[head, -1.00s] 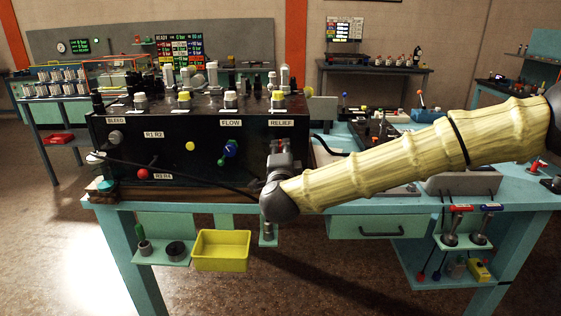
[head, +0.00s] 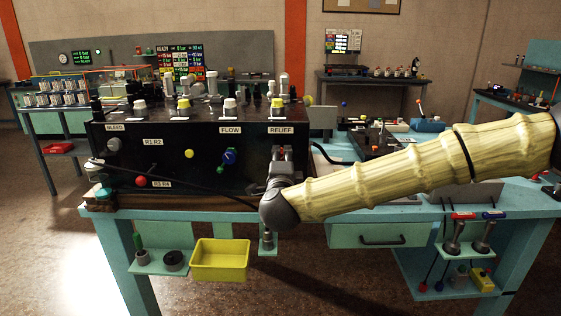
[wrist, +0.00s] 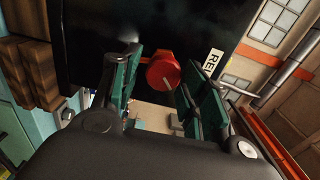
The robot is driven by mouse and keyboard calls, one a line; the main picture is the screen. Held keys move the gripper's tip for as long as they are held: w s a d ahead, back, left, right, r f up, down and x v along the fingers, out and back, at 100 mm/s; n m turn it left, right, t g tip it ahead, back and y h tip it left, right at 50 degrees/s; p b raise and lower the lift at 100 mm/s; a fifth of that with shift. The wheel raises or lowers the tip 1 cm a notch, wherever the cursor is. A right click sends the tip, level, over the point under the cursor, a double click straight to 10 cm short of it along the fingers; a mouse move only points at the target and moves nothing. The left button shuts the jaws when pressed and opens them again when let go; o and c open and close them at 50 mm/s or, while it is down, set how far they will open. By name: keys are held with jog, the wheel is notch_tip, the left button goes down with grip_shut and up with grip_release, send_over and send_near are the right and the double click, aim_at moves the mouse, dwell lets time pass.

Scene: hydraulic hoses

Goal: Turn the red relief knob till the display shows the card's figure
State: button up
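The red relief knob (wrist: 163,72) is on the black panel (wrist: 95,30), beside a label whose visible letters read "RE". In the wrist view my gripper (wrist: 160,75) is open, with one green-padded finger on each side of the knob. A gap shows between the left finger and the knob; contact on the right cannot be told. In the head view my gripper (head: 283,160) is below the RELIEF label (head: 281,131) and mostly covers the knob. The display board (head: 180,60) at the back shows READY and rows of figures, too small to read surely. I cannot identify the card.
A blue knob (head: 229,157) sits left of my gripper under FLOW. A black hose (head: 190,185) runs across the panel front. Fittings crowd the panel top. A yellow bin (head: 220,260) hangs below the teal bench (head: 310,214).

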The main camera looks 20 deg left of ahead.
jog(key=shift+r, duration=0.1)
jog(key=v, duration=1.2)
dwell(0.4)
jog(key=s+d+f+n+g+p, duration=0.1)
jog(key=s+d+f+n+g, duration=0.25)
jog(key=f, duration=0.95)
jog(key=s+d+f+n+g, duration=0.25)
jog(key=d+f, duration=0.25)
jog(key=f, duration=0.7)
jog(key=s+d+f+n+g+p, duration=0.1)
jog(key=s+d+f+n+g, duration=0.3)
jog(key=f, duration=0.9)
jog(key=s+d+f+n+g+h, duration=0.1)
jog(key=s+d+f+g, duration=0.1)
jog(key=s+d+f, duration=0.3)
jog(key=s+d+f+n+g+h+p, duration=0.1)
jog(key=s+d+f, duration=0.5)
jog(key=s+d, duration=0.6)
jog(key=s+d+f+n+g+h, duration=0.2)
jog(key=s+d+f+g+h, duration=0.1)
jog(key=s+d, duration=0.5)
jog(key=d+f+g, duration=0.1)
jog(key=d+f, duration=0.1)
jog(key=d, duration=0.1)
jog(key=shift+s+d, duration=0.3)
jog(key=shift+s, duration=0.05)
